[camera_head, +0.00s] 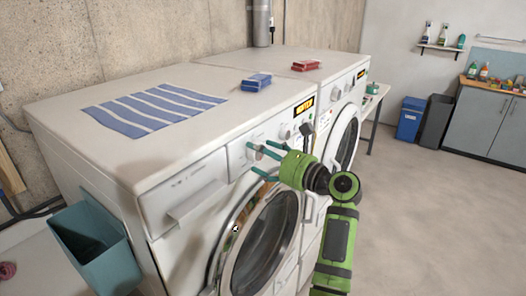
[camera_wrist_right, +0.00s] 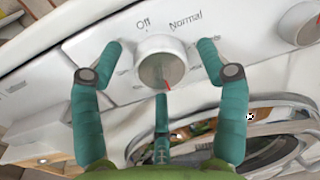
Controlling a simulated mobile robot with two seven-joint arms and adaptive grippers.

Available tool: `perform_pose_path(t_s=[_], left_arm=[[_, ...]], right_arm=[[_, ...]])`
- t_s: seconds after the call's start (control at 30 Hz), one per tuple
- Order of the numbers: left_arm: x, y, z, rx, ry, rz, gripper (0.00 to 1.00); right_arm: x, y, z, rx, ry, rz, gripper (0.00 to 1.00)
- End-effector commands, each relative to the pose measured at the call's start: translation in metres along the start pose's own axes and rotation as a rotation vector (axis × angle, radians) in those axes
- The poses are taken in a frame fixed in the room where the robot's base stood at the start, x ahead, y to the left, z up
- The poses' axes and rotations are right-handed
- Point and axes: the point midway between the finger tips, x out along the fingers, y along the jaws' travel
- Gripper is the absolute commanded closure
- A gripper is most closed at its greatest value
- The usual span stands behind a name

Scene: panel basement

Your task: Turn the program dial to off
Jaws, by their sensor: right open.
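The program dial (camera_head: 253,152) is a round white knob on the front panel of the nearer washing machine (camera_head: 190,190). In the right wrist view the dial (camera_wrist_right: 160,60) sits between the fingers, with the words "Off" and "Normal" printed above it. A red mark on its face is at the lower right, away from "Off". My right gripper (camera_head: 260,157) is open around the dial. In the wrist view this gripper (camera_wrist_right: 160,72) has one finger on each side and one below; visible gaps separate the side fingers from the knob. My left gripper is not in view.
Another knob (camera_head: 285,131) and a lit display (camera_head: 304,106) are further right on the panel. The round door (camera_head: 265,240) is below. A striped cloth (camera_head: 150,108) and blue box (camera_head: 256,82) lie on top. A second machine (camera_head: 345,85) adjoins.

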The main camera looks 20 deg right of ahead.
Motion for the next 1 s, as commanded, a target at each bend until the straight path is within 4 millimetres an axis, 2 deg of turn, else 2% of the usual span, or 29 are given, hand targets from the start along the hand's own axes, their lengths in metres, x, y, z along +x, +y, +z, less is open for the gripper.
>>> perform_pose_path(t_s=[0.2, 0.27, 0.3, 0.33, 0.37, 0.73, 1.0], left_arm=[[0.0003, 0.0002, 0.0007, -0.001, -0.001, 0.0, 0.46], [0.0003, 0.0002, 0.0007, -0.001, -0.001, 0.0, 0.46], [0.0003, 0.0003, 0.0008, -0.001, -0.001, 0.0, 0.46], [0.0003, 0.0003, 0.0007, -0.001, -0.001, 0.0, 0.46], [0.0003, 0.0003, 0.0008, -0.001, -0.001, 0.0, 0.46], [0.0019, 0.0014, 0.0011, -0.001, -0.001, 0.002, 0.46], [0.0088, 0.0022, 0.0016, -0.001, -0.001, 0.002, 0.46]], right_arm=[[0.0005, 0.0, -0.0002, -0.001, 0.0, 0.0, 0.26], [0.0004, 0.0, -0.0002, -0.001, 0.0, 0.0, 0.49], [0.0004, 0.0, -0.0002, -0.001, 0.0, 0.0, 0.66], [0.0004, 0.0001, -0.0002, -0.001, 0.0, 0.0, 0.78], [0.0004, 0.0, -0.0002, -0.001, 0.0, 0.0, 0.82], [0.0002, 0.0001, -0.0013, -0.032, -0.001, -0.001, 0.82], [0.0, 0.0, -0.003, -0.18, -0.011, -0.003, 0.82]])
